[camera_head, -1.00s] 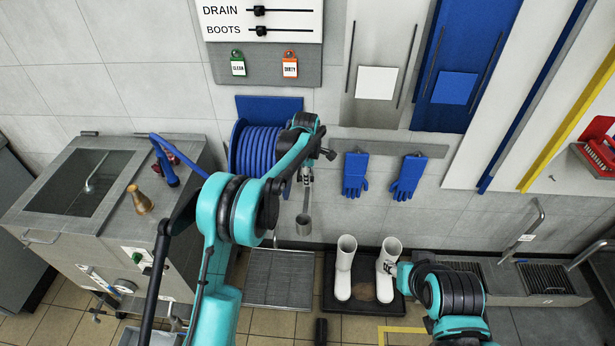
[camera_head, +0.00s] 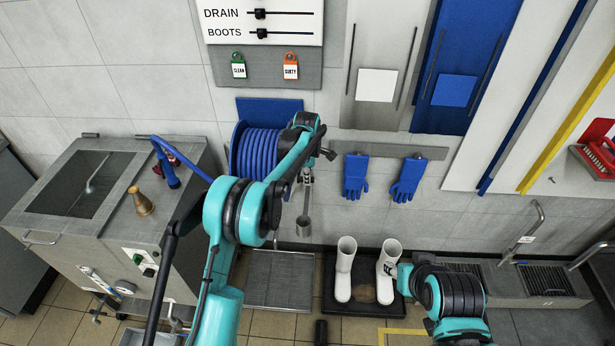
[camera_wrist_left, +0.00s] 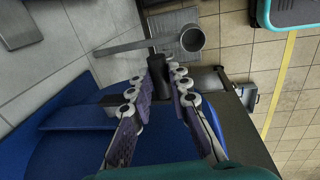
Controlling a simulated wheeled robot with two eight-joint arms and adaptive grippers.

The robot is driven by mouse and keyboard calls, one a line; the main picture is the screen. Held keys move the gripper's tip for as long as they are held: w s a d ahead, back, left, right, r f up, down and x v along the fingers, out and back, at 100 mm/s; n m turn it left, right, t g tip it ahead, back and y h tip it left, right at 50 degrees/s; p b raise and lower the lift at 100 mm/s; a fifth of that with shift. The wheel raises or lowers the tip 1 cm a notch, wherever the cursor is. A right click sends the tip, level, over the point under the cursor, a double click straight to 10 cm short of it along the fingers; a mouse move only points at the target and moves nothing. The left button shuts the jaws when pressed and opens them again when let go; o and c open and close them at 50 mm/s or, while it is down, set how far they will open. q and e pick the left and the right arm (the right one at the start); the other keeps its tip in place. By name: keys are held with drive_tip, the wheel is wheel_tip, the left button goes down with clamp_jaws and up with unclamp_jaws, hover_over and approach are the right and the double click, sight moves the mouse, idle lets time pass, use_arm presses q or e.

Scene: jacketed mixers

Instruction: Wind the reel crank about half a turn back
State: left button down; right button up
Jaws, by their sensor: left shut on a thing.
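The hose reel (camera_head: 257,150), wound with blue hose, is mounted on the wall behind my left arm in the head view. My left gripper (camera_head: 307,178) is at the reel's right side, mostly hidden by my wrist. In the left wrist view my left gripper (camera_wrist_left: 168,85) is shut on a dark cylindrical grip, the crank handle (camera_wrist_left: 160,70). The blue reel side (camera_wrist_left: 75,140) lies close to the fingers. The rest of the crank is largely hidden.
A steel mixer cabinet (camera_head: 165,215) with a brass nozzle (camera_head: 140,201) stands left. A grey cup on a rod (camera_head: 303,226) hangs below my left gripper. Blue gloves (camera_head: 355,176) hang right of it, above white boots (camera_head: 345,268) on a dark tray.

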use_arm(q)
drive_tip(key=shift+w+r+g+p, duration=0.25)
drive_tip(key=shift+r+g+p, duration=0.15)
drive_tip(key=shift+r, duration=0.2)
drive_tip(key=shift+w+r+p, duration=0.3)
drive_tip(key=shift+r+p, duration=0.25)
drive_tip(key=shift+r, duration=0.4)
drive_tip(key=shift+w+r+p, duration=0.65)
drive_tip(key=shift+r, duration=0.25)
